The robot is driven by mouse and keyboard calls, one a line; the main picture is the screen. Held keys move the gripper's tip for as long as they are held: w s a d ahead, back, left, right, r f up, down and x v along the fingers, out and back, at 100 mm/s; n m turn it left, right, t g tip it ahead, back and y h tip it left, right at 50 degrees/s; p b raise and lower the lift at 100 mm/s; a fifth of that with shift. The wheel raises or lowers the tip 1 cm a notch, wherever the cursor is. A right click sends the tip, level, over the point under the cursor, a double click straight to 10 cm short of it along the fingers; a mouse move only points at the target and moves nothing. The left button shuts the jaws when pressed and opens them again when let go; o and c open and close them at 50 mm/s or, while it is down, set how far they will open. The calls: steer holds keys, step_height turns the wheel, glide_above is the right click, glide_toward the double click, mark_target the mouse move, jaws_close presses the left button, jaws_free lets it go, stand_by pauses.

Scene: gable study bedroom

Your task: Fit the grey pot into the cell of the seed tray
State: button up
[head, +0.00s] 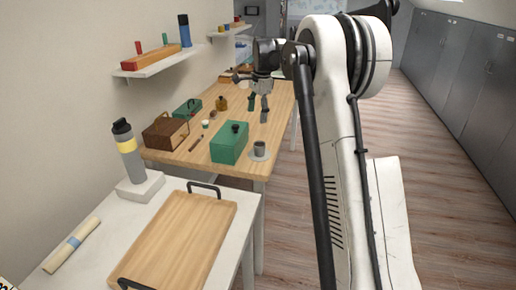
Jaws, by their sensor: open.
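A small dark grey cup-shaped thing (260,146), which may be the grey pot, stands upright on a light grey round saucer (257,156) at the near right corner of the wooden table. I cannot make out a seed tray with cells for certain. My gripper (258,109) points down over the right part of the table, farther back than the grey cup. Its two fingers are apart, with nothing visible between them. The exact height of the fingertips over the table is hard to tell.
A green box (228,146) with a dark knob stands left of the cup. A wooden tray (185,240) lies on the white nearer table.

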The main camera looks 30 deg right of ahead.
mark_target(260, 145)
steer(key=w+d+f+m, duration=0.2)
steer(key=w+d+f, duration=0.1)
steer(key=d+f, duration=0.15)
steer(key=shift+g, duration=0.4)
steer(key=f, duration=0.4)
steer(key=a+f+p, duration=0.1)
steer(key=f, duration=0.9)
steer(key=shift+w+a+p, duration=0.3)
steer(key=shift+c, duration=0.3)
steer(key=c, duration=1.4)
